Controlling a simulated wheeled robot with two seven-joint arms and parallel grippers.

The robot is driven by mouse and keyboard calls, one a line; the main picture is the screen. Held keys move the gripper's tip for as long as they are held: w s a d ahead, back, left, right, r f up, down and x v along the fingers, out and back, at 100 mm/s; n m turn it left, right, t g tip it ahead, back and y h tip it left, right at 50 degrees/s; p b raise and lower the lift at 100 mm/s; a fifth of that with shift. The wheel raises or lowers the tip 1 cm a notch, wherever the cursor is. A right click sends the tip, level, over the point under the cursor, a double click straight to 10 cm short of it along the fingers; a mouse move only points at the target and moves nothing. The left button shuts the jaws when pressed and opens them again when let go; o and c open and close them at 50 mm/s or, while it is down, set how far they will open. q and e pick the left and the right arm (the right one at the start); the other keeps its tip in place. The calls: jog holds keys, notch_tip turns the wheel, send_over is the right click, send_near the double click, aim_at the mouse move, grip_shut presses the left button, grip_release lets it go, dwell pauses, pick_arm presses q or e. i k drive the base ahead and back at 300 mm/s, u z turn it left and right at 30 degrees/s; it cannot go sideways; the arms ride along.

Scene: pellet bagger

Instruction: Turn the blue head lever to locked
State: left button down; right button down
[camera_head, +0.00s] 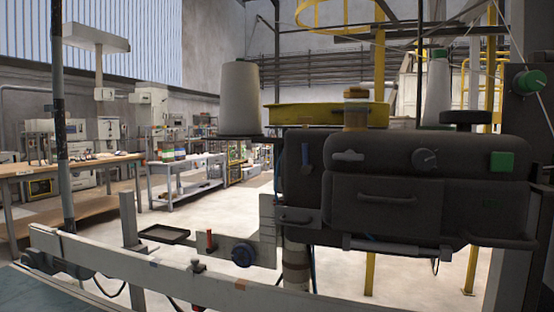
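The blue head lever (307,155) is a small narrow handle on the left part of the dark sewing head (430,205). It looks roughly upright, with its lower end slightly wider. It is small and dark in the view, and I cannot read any lock marking beside it. Neither of my grippers shows in the head view, so nothing of mine is seen touching the lever.
The head front carries a grey switch (347,156), a round knob (426,159) and a green button (502,161). Below left are a blue handwheel (243,255) and a red lever (210,240). A long rail (180,281) crosses the foreground. Space left of the lever looks open.

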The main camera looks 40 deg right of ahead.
aim_at(307, 167)
jog(key=u, duration=0.9)
jog(key=k, duration=1.2)
jog(key=u, duration=0.8)
jog(key=i, duration=1.1)
jog(key=z, duration=1.4)
jog(key=i, duration=1.05)
jog(key=z, duration=1.25)
